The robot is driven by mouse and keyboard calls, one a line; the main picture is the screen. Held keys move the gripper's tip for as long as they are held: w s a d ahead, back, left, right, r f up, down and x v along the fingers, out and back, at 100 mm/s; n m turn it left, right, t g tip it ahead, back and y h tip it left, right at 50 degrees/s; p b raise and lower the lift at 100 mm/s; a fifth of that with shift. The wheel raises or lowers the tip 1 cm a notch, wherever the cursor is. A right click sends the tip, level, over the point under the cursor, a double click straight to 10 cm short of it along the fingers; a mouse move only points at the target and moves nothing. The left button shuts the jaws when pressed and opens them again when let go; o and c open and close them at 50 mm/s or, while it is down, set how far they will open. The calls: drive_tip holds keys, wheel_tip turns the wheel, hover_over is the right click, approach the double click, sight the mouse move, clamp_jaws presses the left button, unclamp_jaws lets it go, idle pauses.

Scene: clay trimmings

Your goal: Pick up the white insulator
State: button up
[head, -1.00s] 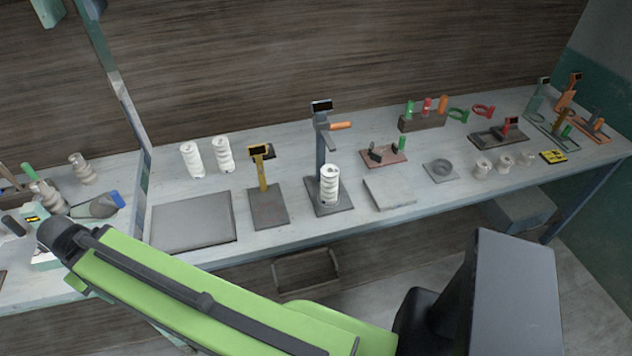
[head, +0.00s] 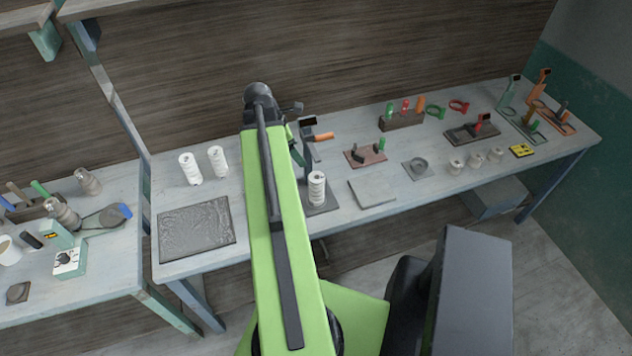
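Two white ribbed insulators stand upright side by side on the bench, left of my arm: the left one (head: 190,169) and the right one (head: 217,161). Another white ribbed insulator (head: 317,188) stands on the base of a grey press-like stand (head: 309,150) with an orange handle, just right of my arm. I cannot tell from the picture which one the task names. My green arm reaches up over the bench between them. My gripper's fingers cannot be made out; the arm's far end hides that area.
A dark flat mat (head: 195,230) lies front left on the bench. A grey plate (head: 372,193) lies right of the stand. Several small pale insulators, one here (head: 456,167), stand farther right. A post (head: 122,112) rises at the left bench join.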

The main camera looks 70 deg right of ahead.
drive_tip(key=b, duration=1.1)
approach(317, 177)
drive_tip(key=x, duration=0.4)
drive_tip(key=shift+w+d+f, duration=0.1)
drive_tip(key=shift+w+f, duration=0.15)
drive_tip(key=shift+f, duration=0.2)
drive_tip(key=shift+s+d+f+b, duration=0.15)
drive_tip(key=shift+s+f+b, duration=0.1)
drive_tip(key=shift+b, duration=0.1)
drive_tip(key=b+x, duration=0.4)
drive_tip(key=x, duration=0.1)
drive_tip(key=shift+s+b, duration=0.15)
drive_tip(key=shift+b, duration=0.25)
drive_tip(key=shift+r, duration=0.15)
clamp_jaws()
